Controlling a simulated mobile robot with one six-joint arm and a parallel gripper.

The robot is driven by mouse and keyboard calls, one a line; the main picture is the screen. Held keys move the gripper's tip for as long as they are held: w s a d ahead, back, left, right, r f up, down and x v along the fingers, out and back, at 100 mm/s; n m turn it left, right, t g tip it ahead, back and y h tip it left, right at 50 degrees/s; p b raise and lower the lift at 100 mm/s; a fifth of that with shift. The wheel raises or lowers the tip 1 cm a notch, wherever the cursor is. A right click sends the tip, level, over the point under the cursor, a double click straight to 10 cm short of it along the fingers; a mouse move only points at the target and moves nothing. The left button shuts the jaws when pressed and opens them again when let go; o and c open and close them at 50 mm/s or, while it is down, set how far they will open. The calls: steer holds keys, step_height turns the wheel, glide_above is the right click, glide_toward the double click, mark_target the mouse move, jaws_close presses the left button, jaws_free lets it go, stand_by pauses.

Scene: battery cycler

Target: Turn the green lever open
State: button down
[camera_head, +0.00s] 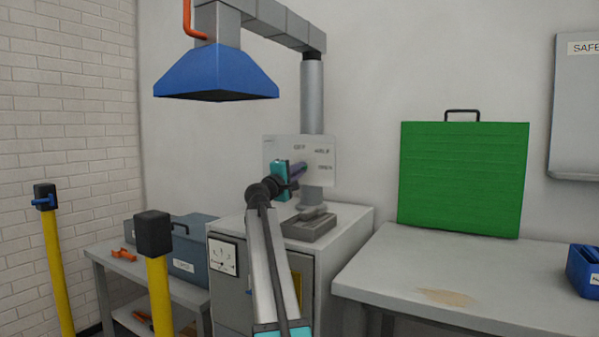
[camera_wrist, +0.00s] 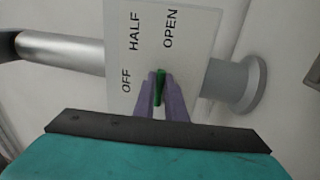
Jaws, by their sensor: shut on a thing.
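The green lever (camera_wrist: 160,87) shows in the wrist view between the two purple fingers of my gripper (camera_wrist: 161,84). The fingers are shut on it. The lever stands in front of a pale panel (camera_wrist: 192,50) marked OFF, HALF and OPEN. In this view the lever's tip lies below the word OPEN, to the right of HALF and OFF. In the head view my gripper (camera_head: 301,169) reaches up to the panel (camera_head: 322,150) on the wall-side duct, and the lever is hidden there behind my wrist.
A grey duct pipe (camera_head: 312,95) runs up behind the panel to a blue hood (camera_head: 216,72) overhead. A white cabinet (camera_head: 345,225) stands below. A green board (camera_head: 462,180) stands on the table (camera_head: 450,275) at right. Yellow posts (camera_head: 160,290) stand at front left.

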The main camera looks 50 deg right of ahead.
steer(key=shift+f, duration=0.2)
steer(key=c, duration=1.8)
jaws_free()
steer(key=shift+r, duration=0.1)
steer(key=shift+a, duration=0.15)
steer(key=shift+p+v, duration=1.15)
steer(key=shift+v, duration=5.7)
